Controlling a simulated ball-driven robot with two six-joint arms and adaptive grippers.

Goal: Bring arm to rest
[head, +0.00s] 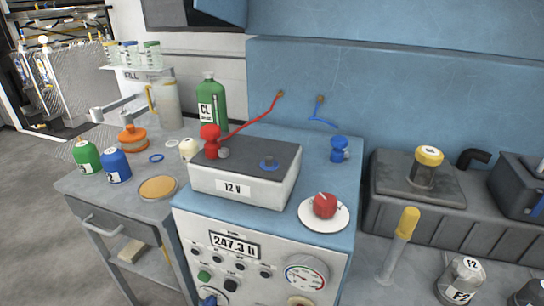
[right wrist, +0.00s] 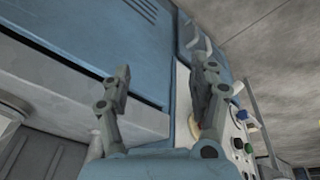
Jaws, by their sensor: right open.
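My right gripper (right wrist: 162,85) shows in the right wrist view. Its two fingers stand well apart with nothing between them, so it is open and empty. Beyond the fingers are a blue cabinet front and a pale panel with knobs (right wrist: 240,140). I cannot tell its exact distance from them. In the head view no gripper shows, neither left nor right.
In the head view a 12 V battery (head: 235,188) with a red clamp (head: 210,140) on it sits on the blue cabinet. A side cart (head: 85,190) holds several containers.

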